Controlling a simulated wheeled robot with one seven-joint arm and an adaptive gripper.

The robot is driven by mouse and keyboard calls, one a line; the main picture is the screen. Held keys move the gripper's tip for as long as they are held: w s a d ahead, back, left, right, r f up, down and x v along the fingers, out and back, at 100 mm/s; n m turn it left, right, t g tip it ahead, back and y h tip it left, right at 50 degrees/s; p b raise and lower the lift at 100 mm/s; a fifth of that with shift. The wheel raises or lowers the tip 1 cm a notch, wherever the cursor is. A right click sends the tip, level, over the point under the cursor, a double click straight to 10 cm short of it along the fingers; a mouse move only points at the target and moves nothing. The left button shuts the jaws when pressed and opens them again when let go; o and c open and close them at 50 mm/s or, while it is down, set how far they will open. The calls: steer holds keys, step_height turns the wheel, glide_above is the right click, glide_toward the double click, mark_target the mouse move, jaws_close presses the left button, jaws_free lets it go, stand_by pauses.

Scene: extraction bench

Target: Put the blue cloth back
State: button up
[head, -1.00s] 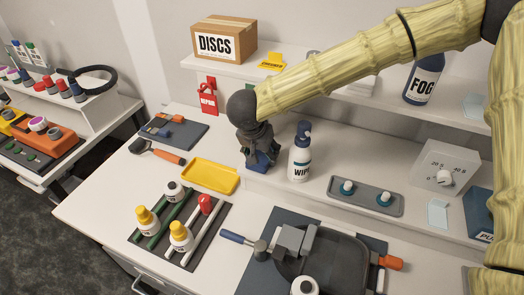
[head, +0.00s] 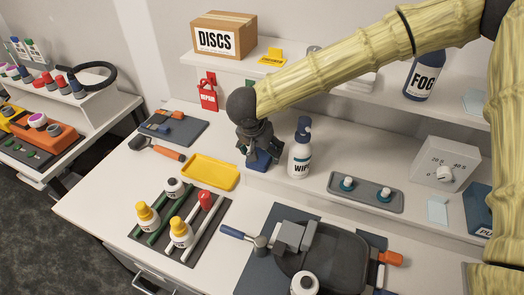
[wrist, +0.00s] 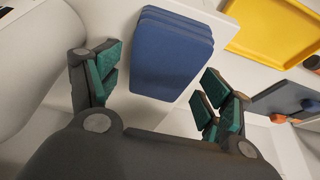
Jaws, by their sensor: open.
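The blue cloth (wrist: 172,55) is a folded stack lying on a white surface. In the wrist view it sits between and just beyond the two green-padded fingers of my gripper (wrist: 160,88). The fingers are spread apart and I see no contact with the cloth. In the head view the blue cloth (head: 260,162) shows just below my gripper (head: 256,153), on the raised white ledge left of the WIPE bottle (head: 300,148). My gripper and wrist hide part of it there.
A yellow tray (head: 209,172) lies to the left. A grey tray with two knobs (head: 365,193) is to the right, near a dial box (head: 445,165). The shelf above holds a DISCS box (head: 222,38) and a FOG bottle (head: 422,78). A bottle rack (head: 205,235) stands in front.

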steer(key=shift+f+b, duration=0.2)
steer(key=shift+b, duration=0.6)
steer(key=b+v, duration=0.1)
steer(key=v, duration=1)
steer(key=shift+a+b, duration=0.15)
steer(key=shift+b, duration=0.2)
